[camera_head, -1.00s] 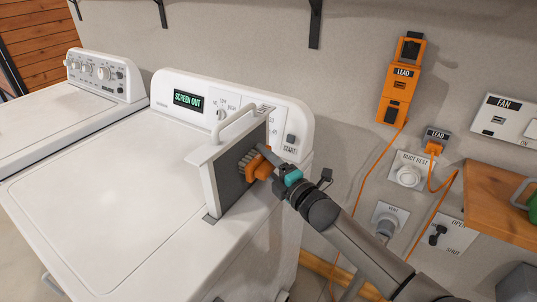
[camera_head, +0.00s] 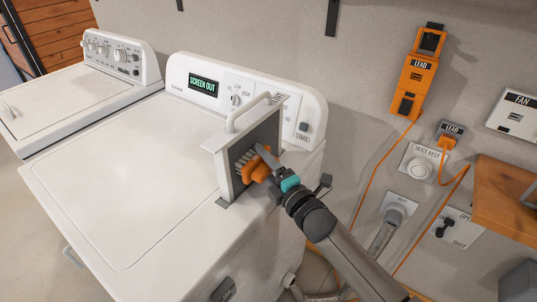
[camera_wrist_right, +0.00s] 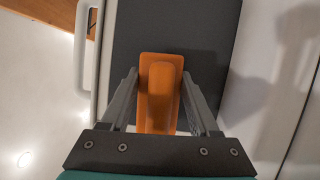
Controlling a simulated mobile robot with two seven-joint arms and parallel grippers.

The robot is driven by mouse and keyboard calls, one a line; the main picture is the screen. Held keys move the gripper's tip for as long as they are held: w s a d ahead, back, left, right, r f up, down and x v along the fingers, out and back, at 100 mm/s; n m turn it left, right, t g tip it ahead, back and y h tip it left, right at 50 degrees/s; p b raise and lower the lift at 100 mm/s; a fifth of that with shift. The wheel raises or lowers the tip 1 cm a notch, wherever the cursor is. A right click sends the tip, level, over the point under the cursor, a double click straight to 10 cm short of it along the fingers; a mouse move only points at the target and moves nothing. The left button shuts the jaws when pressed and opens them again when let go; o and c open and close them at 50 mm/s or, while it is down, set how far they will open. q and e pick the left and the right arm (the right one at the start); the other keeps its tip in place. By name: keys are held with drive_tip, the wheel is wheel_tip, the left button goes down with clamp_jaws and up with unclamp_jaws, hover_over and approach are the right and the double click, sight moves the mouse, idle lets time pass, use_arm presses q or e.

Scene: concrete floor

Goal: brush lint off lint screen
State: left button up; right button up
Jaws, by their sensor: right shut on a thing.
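The lint screen (camera_head: 268,138) stands upright on the dryer's top, a dark grey panel in a white frame with a white handle (camera_head: 247,112). My right gripper (camera_head: 268,168) is shut on an orange brush (camera_head: 257,171). The brush's grey bristles (camera_head: 245,158) face the dark panel and appear to touch it, low on its face. In the right wrist view the orange brush (camera_wrist_right: 160,92) sits between the two fingers, in front of the dark screen (camera_wrist_right: 205,30). No lint can be made out on the panel. My left gripper is not in view.
The white dryer (camera_head: 120,190) carries a display (camera_head: 203,85) reading "SCREEN OUT". A second white machine (camera_head: 70,95) stands at the left. An orange lead box (camera_head: 417,75), cords and a duct fitting (camera_head: 419,168) are on the right wall. A wooden shelf (camera_head: 505,205) juts in at right.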

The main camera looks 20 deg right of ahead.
drive_tip(key=shift+s+d+p, duration=0.5)
drive_tip(key=shift+s+d, duration=0.45)
drive_tip(key=shift+s, duration=0.25)
drive_tip(key=shift+s+d+p, duration=0.5)
drive_tip(key=shift+s+d, duration=0.4)
drive_tip(key=shift+s, duration=0.25)
drive_tip(key=shift+s+d+p, duration=0.35)
drive_tip(key=shift+s+d, duration=0.55)
drive_tip(key=shift+s, duration=0.3)
